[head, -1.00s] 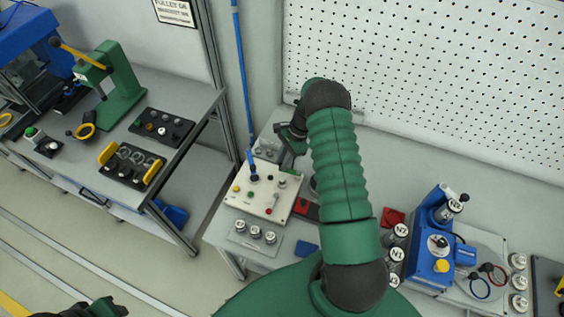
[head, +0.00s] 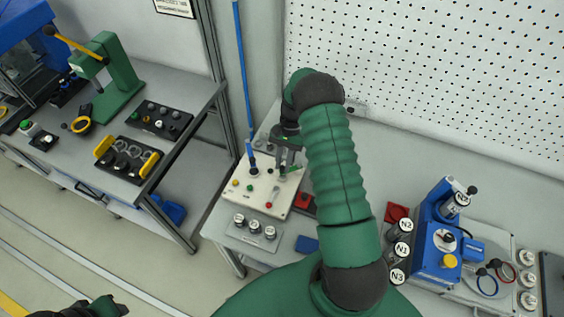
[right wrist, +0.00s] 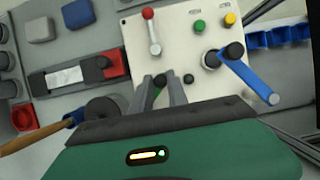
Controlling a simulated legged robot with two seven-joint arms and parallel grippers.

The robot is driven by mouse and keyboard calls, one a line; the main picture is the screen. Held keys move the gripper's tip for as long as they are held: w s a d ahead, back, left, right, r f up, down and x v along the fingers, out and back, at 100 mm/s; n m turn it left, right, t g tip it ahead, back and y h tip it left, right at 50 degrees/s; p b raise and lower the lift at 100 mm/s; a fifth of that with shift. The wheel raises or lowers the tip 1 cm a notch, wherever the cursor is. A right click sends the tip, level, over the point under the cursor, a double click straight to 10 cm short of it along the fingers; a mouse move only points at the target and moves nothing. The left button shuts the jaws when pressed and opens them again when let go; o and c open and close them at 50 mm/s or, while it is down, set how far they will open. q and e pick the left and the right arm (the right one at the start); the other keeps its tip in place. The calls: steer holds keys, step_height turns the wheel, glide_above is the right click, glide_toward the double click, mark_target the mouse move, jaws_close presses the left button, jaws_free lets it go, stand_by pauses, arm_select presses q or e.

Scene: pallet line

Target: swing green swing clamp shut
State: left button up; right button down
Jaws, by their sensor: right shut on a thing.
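A cream panel (head: 245,196) holds the clamps and buttons; it also shows in the right wrist view (right wrist: 175,50). My right gripper (head: 284,168) is at the panel's back right, fingers pointing down. In the right wrist view its fingers (right wrist: 166,84) are shut around a small green part with a dark end, the green swing clamp (right wrist: 159,88). Most of the clamp is hidden. My left gripper (head: 92,308) is partly seen at the bottom left edge; its jaws are unclear.
A blue lever (right wrist: 248,76) and a red-knobbed lever (right wrist: 152,32) stand on the same panel. Green (right wrist: 198,27) and yellow (right wrist: 230,18) buttons are near them. A red block (head: 305,203) lies right of the panel. A blue fixture (head: 437,245) stands further right.

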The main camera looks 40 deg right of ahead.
steer(key=shift+d, duration=0.15)
steer(key=c, duration=1.4)
jaws_free()
steer(key=shift+c, duration=0.2)
arm_select(q)
steer(key=shift+d, duration=0.3)
arm_select(e)
steer(key=shift+o, duration=0.7)
steer(key=shift+d, duration=0.15)
steer(key=shift+d+r, duration=0.1)
steer(key=shift+r, duration=0.1)
arm_select(q)
steer(key=b+x, duration=0.3)
steer(key=shift+s+a+f, duration=0.1)
steer(key=shift+s+f, duration=0.15)
steer(key=shift+s, duration=0.15)
arm_select(e)
steer(key=v, duration=1.6)
steer(key=shift+w+d+r, duration=0.1)
steer(key=shift+r, duration=0.05)
